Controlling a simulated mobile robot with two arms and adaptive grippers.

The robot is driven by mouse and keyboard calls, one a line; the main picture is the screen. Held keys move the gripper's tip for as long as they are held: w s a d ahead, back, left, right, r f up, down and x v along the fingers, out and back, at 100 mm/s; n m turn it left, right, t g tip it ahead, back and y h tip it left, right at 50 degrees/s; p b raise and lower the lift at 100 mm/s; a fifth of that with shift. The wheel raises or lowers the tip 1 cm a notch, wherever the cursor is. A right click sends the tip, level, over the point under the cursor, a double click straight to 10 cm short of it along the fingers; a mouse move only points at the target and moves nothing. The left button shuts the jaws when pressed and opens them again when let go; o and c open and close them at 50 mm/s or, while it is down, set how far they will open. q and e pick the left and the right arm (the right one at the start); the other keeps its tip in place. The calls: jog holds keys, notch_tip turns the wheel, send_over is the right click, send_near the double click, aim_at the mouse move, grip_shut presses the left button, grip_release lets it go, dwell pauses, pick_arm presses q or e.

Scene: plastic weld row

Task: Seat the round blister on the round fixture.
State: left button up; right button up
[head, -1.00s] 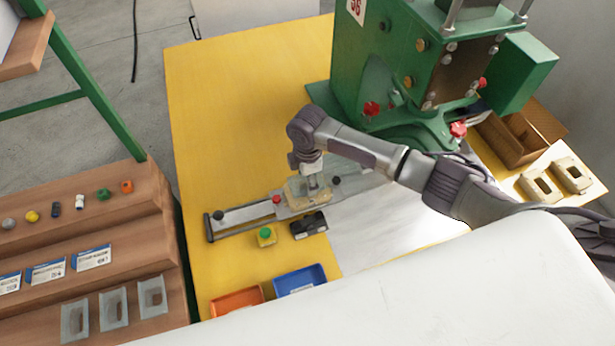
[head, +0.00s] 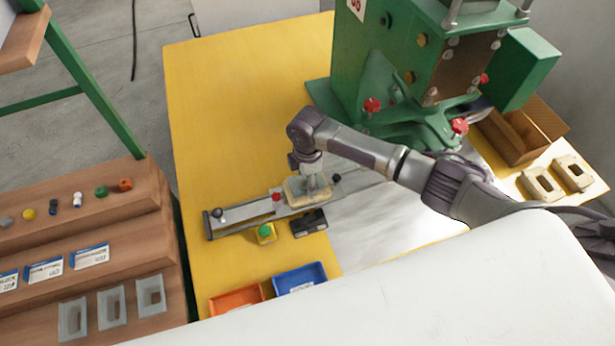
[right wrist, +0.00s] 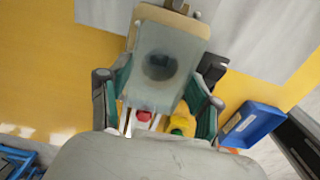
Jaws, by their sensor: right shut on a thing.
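The blister (right wrist: 150,92) is a clear, greyish rectangular tray between the two fingers of my right gripper (right wrist: 160,80) in the right wrist view. A dark round shape shows in its middle; I cannot tell whether it is the blister's cavity or the fixture seen through it. The cream fixture (right wrist: 199,27) shows past the blister's far edge. In the head view my right gripper (head: 314,184) points down right over the fixture (head: 296,195) on the slide rail. Whether the blister touches the fixture is unclear. My left gripper is not in view.
The metal slide rail (head: 240,222) leads toward the green press (head: 400,80). Orange (head: 236,299) and blue (head: 300,279) bins are in front. More blisters (head: 112,307) stand on the wooden shelf.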

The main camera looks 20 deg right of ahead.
jog(key=shift+f+b, duration=0.4)
jog(key=shift+f, duration=0.35)
jog(key=o, duration=1)
jog(key=c, duration=0.4)
jog(key=shift+c, duration=0.2)
jog(key=shift+r, duration=0.1)
